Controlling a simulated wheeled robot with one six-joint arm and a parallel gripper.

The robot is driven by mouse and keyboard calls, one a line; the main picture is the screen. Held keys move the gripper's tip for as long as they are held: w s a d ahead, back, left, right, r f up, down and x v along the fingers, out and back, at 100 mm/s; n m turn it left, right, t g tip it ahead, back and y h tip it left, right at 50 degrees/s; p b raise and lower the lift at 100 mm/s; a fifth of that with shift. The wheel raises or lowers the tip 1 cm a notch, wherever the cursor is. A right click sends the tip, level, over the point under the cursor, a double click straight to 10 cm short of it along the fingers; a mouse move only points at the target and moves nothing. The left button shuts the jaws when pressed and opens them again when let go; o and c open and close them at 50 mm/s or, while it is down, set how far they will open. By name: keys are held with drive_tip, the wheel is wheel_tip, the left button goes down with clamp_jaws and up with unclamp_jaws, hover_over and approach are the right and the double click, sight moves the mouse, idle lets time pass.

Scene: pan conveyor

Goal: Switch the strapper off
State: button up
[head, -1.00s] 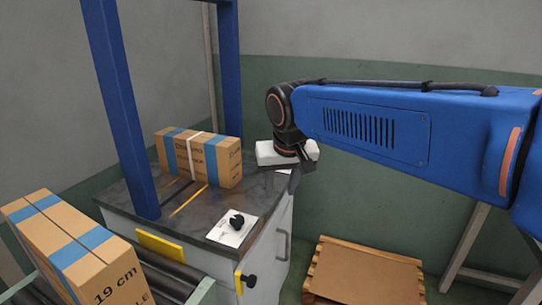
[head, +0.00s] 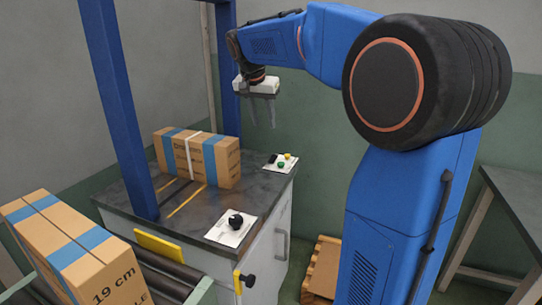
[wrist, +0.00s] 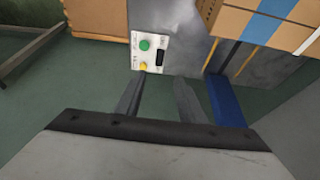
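The strapper (head: 262,198) is a grey-topped cabinet with a blue arch (head: 122,110). A white control panel (head: 291,167) lies at the top's far right corner. It bears a green button (head: 281,164), a yellow button (head: 287,155) and a small black switch (head: 273,158). In the wrist view the green button (wrist: 145,44), yellow button (wrist: 143,66) and black switch (wrist: 160,57) show just beyond my fingertips; the switch's position cannot be told. My gripper (head: 262,125) is open and empty, pointing down above the strapper's far side, apart from the panel. It also shows in the wrist view (wrist: 158,80).
A strapped carton (head: 222,163) stands under the arch. Another carton (head: 75,250) sits on the rollers (head: 165,280) at lower left. A white plate with a black knob (head: 236,221) lies on the near corner. A wooden pallet (head: 322,268) and a table (head: 515,195) stand at right.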

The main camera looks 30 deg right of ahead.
sight(272, 159)
drive_tip(key=x, duration=1.7)
drive_tip(key=shift+f, duration=0.1)
clamp_jaws()
